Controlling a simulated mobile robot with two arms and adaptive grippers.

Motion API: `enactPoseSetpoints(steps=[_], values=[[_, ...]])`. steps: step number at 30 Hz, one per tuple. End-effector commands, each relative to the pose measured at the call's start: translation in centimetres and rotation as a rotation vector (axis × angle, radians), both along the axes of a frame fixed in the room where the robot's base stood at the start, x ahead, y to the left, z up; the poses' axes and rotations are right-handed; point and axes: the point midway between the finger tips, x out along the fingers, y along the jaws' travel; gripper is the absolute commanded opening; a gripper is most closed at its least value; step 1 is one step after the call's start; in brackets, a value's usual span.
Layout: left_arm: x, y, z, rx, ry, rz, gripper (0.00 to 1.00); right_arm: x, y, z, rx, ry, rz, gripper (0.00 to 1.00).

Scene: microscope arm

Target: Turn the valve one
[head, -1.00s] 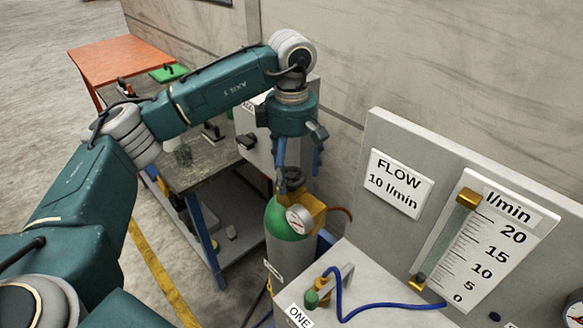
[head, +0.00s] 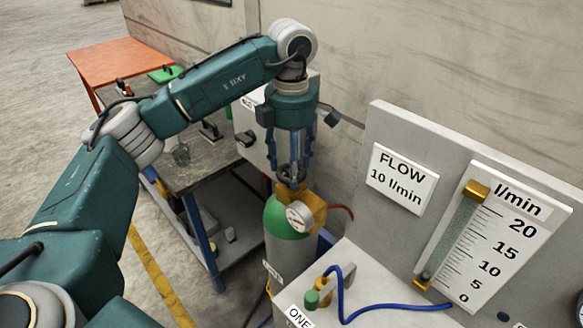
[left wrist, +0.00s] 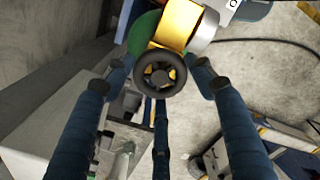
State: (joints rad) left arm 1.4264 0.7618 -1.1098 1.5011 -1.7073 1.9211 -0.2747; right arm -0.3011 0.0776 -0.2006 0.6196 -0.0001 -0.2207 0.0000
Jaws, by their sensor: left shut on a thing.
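The gas cylinder (head: 283,250), green on top and grey below, stands upright past the bench. A black handwheel sits on its brass valve (head: 314,204), above a round white gauge (head: 299,216). My left gripper (head: 291,172) points down from above with its blue fingers closed around the handwheel. In the left wrist view the handwheel (left wrist: 160,75) lies between the fingers, beside the brass body (left wrist: 180,25). On the bench, a small valve with a green knob (head: 312,298) stands by a label "ONE" (head: 299,315); no gripper is near it. My right gripper is out of view.
A panel (head: 390,125) at right carries a "FLOW 10 l/min" sign (head: 402,180) and a flow scale (head: 485,240); its dark float sits near the bottom. A blue hose (head: 375,312) crosses the bench. A worktable (head: 200,165) and wall stand behind the cylinder.

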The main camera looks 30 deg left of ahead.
Motion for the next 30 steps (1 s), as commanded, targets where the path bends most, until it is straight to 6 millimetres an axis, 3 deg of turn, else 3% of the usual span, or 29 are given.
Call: enactPoseSetpoints(steps=[6,7,10,22,30], values=[[0.0,0.1,0.1,0.001,-0.002,0.000,0.29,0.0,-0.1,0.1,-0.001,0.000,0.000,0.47],[0.0,0.1,0.1,0.001,-0.002,0.000,0.57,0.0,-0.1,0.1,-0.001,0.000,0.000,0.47],[0.0,0.1,0.1,0.001,-0.002,-0.001,0.74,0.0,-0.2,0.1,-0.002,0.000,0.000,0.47],[0.1,0.0,0.9,0.000,-0.002,-0.002,0.74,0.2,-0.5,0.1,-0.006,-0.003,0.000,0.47],[0.1,0.0,6.2,0.002,-0.007,-0.002,0.74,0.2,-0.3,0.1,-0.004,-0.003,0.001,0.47]])
